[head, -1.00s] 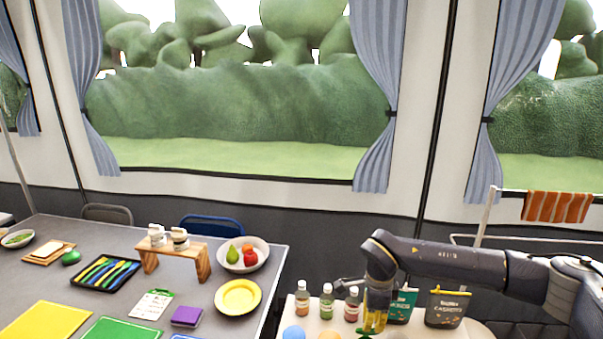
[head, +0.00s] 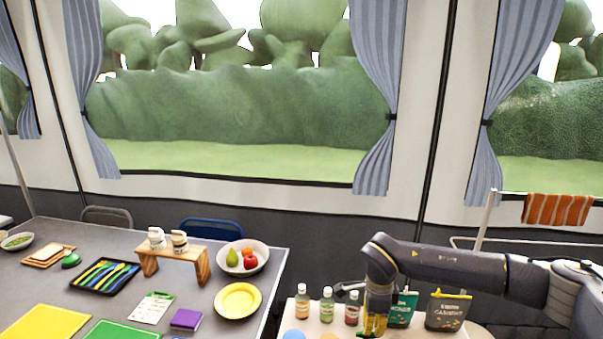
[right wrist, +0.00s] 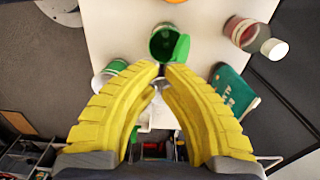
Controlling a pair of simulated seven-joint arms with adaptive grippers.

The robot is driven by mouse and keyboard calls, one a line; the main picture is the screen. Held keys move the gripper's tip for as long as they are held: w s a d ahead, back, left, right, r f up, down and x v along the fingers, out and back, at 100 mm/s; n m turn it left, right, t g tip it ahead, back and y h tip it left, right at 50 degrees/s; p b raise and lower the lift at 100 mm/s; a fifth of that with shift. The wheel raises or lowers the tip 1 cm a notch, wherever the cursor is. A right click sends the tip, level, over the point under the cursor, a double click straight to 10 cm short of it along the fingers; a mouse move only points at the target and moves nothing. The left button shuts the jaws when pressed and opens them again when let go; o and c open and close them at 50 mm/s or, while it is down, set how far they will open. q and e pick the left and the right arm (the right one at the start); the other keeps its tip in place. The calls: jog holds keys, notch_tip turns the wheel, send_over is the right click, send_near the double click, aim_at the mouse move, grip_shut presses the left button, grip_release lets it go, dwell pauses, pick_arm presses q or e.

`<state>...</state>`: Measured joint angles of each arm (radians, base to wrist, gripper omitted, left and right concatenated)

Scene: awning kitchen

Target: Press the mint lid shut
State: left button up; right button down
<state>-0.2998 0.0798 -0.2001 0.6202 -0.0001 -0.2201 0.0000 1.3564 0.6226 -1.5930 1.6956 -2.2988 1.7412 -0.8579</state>
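In the right wrist view a green round container (right wrist: 164,44) stands on the white table, its dark inside showing. Its green lid (right wrist: 181,49) is tilted up at the right side of the opening, so it is open; I take this to be the mint lid. My right gripper (right wrist: 162,69) has its yellow fingertips together with almost no gap, just below the container in that picture, with nothing seen between them. Whether they touch it I cannot tell. In the head view the right gripper (head: 374,325) points down at the table's front, and the container is mostly hidden. My left gripper is out of view.
Close by stand an orange bottle (head: 302,304), a green bottle (head: 327,306), a red bottle (head: 352,309), a teal pouch (head: 402,310) and a dark pouch (head: 447,311). The right wrist view also shows a green-topped white container (right wrist: 108,75). A grey table (head: 70,290) is at left.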

aim_at(370, 337)
jog(key=shift+f, duration=0.25)
dwell(0.4)
notch_tip(370, 337, down, 4)
jog(key=shift+r, duration=0.1)
dwell(1.2)
jog(key=shift+r, duration=0.1)
dwell(0.3)
jog(key=shift+r, duration=2.85)
